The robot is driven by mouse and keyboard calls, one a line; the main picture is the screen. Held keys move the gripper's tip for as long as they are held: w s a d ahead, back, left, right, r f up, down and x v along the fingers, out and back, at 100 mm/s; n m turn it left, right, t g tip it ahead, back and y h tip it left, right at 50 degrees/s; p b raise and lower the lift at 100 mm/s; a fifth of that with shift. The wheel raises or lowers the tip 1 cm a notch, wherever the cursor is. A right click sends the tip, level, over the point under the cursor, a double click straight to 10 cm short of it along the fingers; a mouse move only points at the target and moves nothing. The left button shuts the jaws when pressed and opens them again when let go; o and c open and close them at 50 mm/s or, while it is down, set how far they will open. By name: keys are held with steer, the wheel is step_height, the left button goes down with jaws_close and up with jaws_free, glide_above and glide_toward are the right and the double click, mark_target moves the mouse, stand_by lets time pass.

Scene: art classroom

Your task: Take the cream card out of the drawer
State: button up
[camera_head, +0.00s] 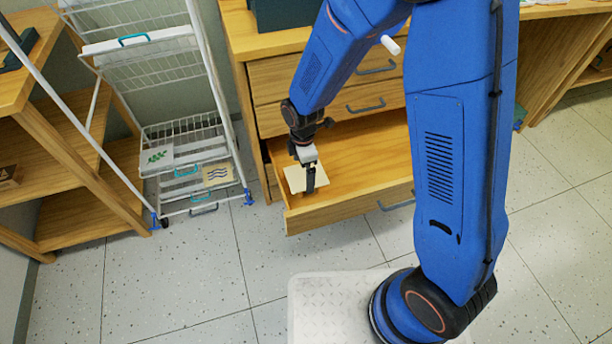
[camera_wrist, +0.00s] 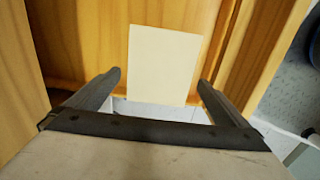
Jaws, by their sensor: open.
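The cream card (camera_head: 296,180) is at the left end of the open wooden drawer (camera_head: 345,207). My gripper (camera_head: 311,188) points down over the card and hides part of it. In the wrist view the plain, pale card (camera_wrist: 164,62) shows between the two dark fingers of my gripper (camera_wrist: 160,78), with a gap on each side. The fingers are open and hold nothing. I cannot tell how far the fingertips are above the card. The rest of the drawer floor looks bare.
The drawer unit (camera_head: 287,76) has shut drawers above the open one. A white wire rack (camera_head: 185,135) with cards on it stands to the left, beside wooden shelves (camera_head: 75,140). The tiled floor (camera_head: 190,270) in front of the rack is clear.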

steer(key=shift+f, duration=0.35)
steer(key=c, duration=0.9)
steer(key=shift+r, duration=0.1)
